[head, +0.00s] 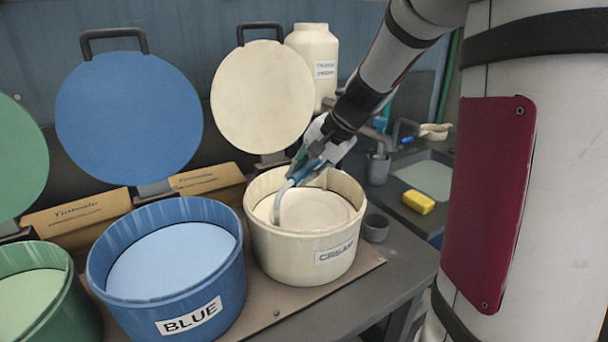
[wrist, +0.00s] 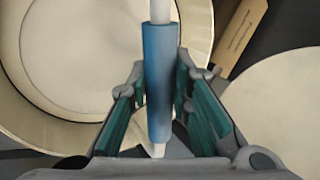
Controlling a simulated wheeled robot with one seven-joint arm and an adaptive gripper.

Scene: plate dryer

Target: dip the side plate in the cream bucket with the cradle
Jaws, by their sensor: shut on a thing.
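My gripper (head: 314,160) is above the back rim of the cream bucket (head: 290,258), shut on the blue handle of the cradle (head: 302,171). In the wrist view the handle (wrist: 159,85) stands between my gripper's fingers (wrist: 160,112). The cradle's pale rod curves down inside the bucket. A round pale plate (head: 318,210), the side plate, lies inside the bucket at the cradle's lower end; it also shows in the wrist view (wrist: 80,50). Its lower part and the cradle's foot are hidden or blend with the cream, so I cannot tell how deep they are.
The cream lid (head: 262,97) stands open behind the bucket. A blue bucket (head: 185,300) and a green bucket (head: 75,310) stand left, with open lids. A small grey cup (head: 376,228) is close at right. A yellow sponge (head: 418,202) lies by the sink.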

